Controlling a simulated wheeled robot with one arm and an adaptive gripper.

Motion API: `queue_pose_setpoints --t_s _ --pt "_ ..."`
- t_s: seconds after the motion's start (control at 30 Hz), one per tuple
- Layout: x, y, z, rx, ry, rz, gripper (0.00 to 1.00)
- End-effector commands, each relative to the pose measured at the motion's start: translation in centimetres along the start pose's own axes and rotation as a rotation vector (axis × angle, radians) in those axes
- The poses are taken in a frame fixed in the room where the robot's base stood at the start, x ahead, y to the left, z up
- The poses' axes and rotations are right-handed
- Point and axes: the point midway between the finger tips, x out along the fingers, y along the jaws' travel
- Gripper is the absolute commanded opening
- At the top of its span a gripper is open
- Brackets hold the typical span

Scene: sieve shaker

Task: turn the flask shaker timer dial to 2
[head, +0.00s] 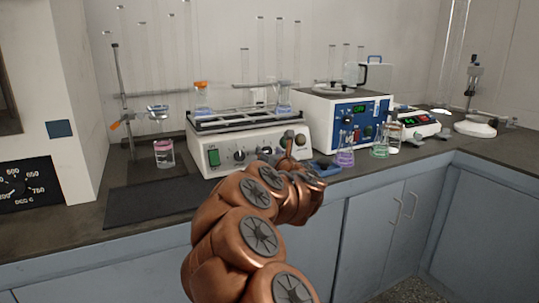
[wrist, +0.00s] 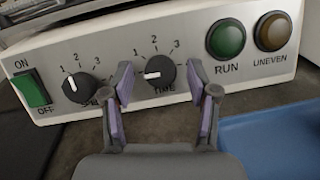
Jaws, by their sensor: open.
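The flask shaker (head: 225,160) is a white box with a flask platform on top, on the bench in the head view. Its timer dial (wrist: 160,72) is a round black knob with a white mark, above a partly hidden label, with 1, 2 and 3 around it. The mark points left, below the 1. My gripper (wrist: 160,84) is open, with one finger on each side of the dial; I cannot tell whether they touch it. The speed dial (wrist: 80,87) to the left has its mark pointing up-left, near 1.
A green on/off switch (wrist: 32,88) is left, and a green RUN button (wrist: 226,39) and brown UNEVEN button (wrist: 274,31) are right of the dials. A blue tray (wrist: 275,145) lies lower right. Flasks, including a purple one (head: 344,158), stand near my arm.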

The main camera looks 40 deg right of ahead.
Motion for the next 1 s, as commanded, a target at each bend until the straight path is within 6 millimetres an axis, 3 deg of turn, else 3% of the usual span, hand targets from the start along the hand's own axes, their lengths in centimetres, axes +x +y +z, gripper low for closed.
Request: queue_pose_setpoints --t_s 0.23,0.8,1.0 --pt "0.05 -0.03 0.02 0.000 0.000 -0.001 0.59" --pt "0.03 -0.03 0.01 0.000 0.000 -0.001 0.00" --pt "0.04 0.01 0.01 0.011 0.001 -0.005 0.00"
